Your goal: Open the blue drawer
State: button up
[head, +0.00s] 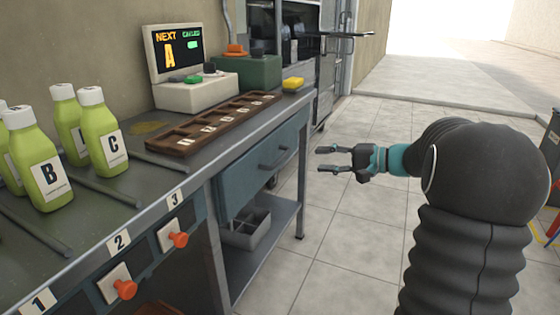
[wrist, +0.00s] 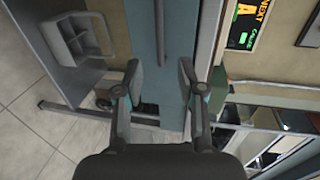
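The blue drawer (head: 243,178) sits under the worktop on the right part of the bench, with a grey bar handle (head: 279,153) on its front. Its front looks closed, flush under the worktop. My gripper (head: 322,160) is to the right of the drawer, in front of it and apart from the handle. Its two fingers are spread and nothing is between them. In the wrist view my gripper (wrist: 159,68) is open, and the blue drawer front (wrist: 148,85) shows turned on its side between the fingertips, with the handle (wrist: 163,38) beyond them.
The worktop (head: 110,228) holds green bottles (head: 103,135), rods, a wooden slotted tray (head: 215,124) and a monitor (head: 175,50). A lower shelf (head: 262,248) with a grey divided bin (head: 246,230) is below the drawer. Orange knobs (head: 178,239) stick out at the front left. Tiled floor is clear around my gripper.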

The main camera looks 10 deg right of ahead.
aim_at(281, 157)
jog(key=x, duration=1.3)
jog(key=shift+a, duration=0.15)
grip_shut()
